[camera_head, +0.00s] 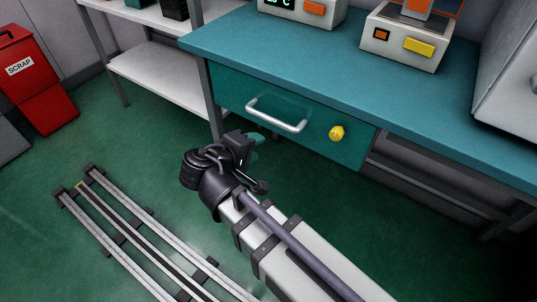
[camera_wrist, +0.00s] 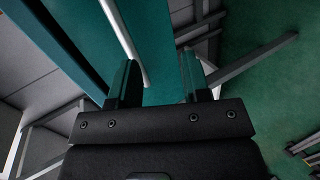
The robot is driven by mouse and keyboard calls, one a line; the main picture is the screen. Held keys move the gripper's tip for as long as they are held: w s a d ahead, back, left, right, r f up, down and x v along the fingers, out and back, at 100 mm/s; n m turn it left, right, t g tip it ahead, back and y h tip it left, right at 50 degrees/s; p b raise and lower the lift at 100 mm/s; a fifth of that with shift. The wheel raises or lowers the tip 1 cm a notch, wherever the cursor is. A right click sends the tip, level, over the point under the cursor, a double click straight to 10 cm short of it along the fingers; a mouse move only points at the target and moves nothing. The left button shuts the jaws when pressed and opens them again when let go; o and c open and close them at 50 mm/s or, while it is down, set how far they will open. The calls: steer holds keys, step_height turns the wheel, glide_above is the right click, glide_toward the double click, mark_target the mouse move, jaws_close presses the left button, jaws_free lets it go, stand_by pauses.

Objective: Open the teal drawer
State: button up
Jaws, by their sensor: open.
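The teal drawer (camera_head: 310,112) sits under the teal worktop, and its front looks flush, so it appears shut. A silver bar handle (camera_head: 276,116) is on its front, with a yellow knob (camera_head: 337,132) to the right. My gripper (camera_head: 254,143) is below and in front of the handle in the head view; part of it is hidden by my arm. In the wrist view my gripper (camera_wrist: 158,76) is open, with two teal-faced fingers. The handle (camera_wrist: 125,40) runs down the picture to between the fingertips; I cannot tell how deep it lies between them.
The teal worktop (camera_head: 260,50) overhangs the drawer and carries two instruments at the back. A shelf rack (camera_head: 155,75) stands left of it, and a red scrap bin (camera_head: 38,80) is at far left. Green floor in front is open beside my rail.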

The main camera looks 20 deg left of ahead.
mark_target(267, 120)
steer(key=w+t, duration=0.1)
steer(key=w, duration=0.2)
steer(key=w+d+t+b, duration=0.1)
steer(key=w, duration=0.3)
steer(key=w+n+t, duration=0.1)
steer(key=w, duration=0.2)
steer(key=shift+w+d+r, duration=0.15)
steer(key=shift+d+r, duration=0.05)
steer(key=shift+r, duration=0.1)
jaws_close()
